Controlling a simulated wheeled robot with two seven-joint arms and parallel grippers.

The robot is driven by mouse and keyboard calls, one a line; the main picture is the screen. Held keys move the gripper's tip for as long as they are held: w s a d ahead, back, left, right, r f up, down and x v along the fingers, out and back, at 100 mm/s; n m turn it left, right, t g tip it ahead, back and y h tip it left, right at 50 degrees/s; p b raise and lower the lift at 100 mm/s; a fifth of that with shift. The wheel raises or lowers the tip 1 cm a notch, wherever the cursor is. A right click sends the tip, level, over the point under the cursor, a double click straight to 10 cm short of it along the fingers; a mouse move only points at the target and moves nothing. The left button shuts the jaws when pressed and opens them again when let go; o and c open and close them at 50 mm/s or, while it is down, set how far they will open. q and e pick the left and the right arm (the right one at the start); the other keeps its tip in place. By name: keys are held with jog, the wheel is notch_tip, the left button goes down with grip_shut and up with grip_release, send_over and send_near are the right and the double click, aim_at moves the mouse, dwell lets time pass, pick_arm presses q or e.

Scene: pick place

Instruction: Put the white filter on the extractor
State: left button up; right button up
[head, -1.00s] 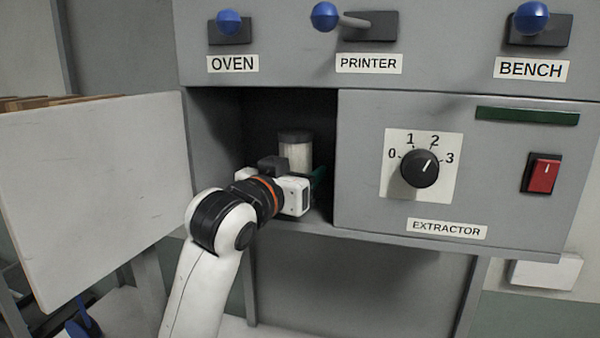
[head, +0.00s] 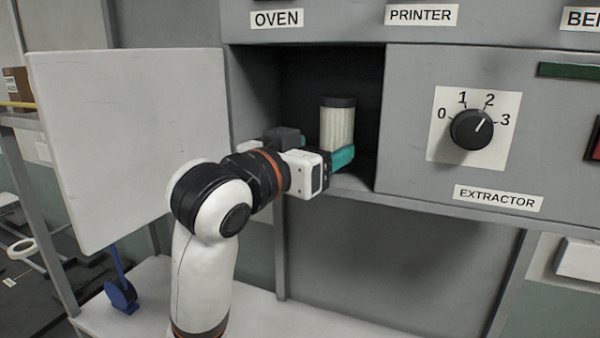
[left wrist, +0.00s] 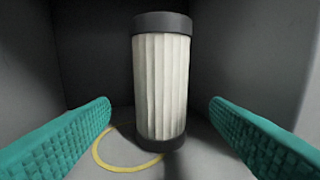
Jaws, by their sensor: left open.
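The white filter (head: 338,125) is a pleated cylinder with dark end caps. It stands upright inside the open compartment of the extractor (head: 410,170). In the left wrist view the filter (left wrist: 160,85) is between the two green fingers but farther in, with a gap on each side. A yellow ring (left wrist: 112,150) is marked on the compartment floor, and the filter's base overlaps its right part. My left gripper (head: 328,152) is open and empty at the compartment mouth, just in front of the filter. My right gripper is not in view.
The compartment's white door (head: 130,140) stands open at the left. The walls close around the filter. The extractor dial (head: 472,129) is on the panel to the right. A white shelf (head: 270,315) lies below, with a blue object (head: 122,294) at its left.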

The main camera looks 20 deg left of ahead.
pick_arm(q)
jog(key=b+v, duration=0.1)
jog(key=v, duration=0.4)
jog(key=shift+w, duration=0.1)
dwell(0.3)
